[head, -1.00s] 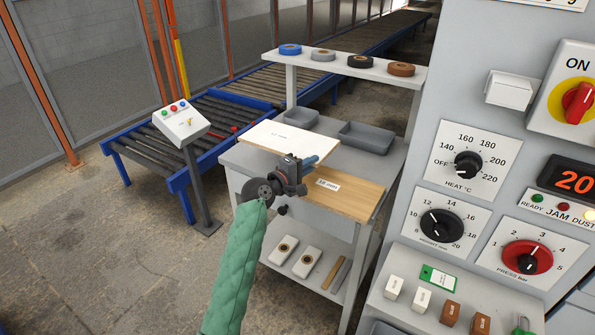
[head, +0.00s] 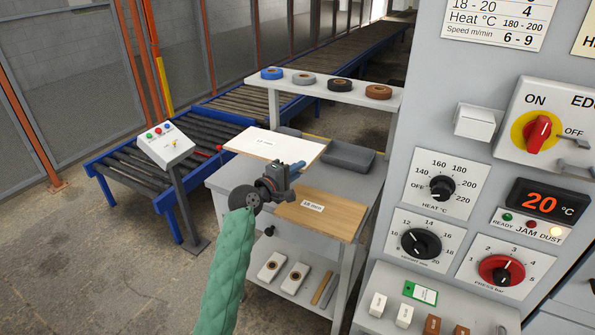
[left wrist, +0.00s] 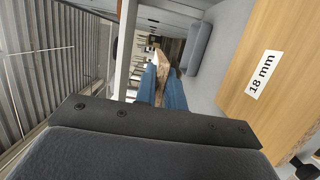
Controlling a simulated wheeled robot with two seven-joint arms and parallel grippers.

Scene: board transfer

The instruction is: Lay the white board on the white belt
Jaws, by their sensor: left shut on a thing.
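The white board (head: 276,144) is held flat in the head view, above the grey cart and behind the brown board. My left gripper (head: 297,166) is shut on its near edge. In the left wrist view, the blue fingers of my left gripper (left wrist: 161,88) close on the board's speckled edge (left wrist: 161,64). The white board carries a small label too small to read. No white belt is clearly seen in either view. My right gripper is not in view.
A brown board (head: 335,219) labelled 18 mm lies on the cart's top (head: 238,178). Grey trays (head: 350,155) stand behind. Tape rolls (head: 340,85) sit on the upper shelf. A roller conveyor (head: 130,174) and button post (head: 168,147) are left; a control panel (head: 437,187) is right.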

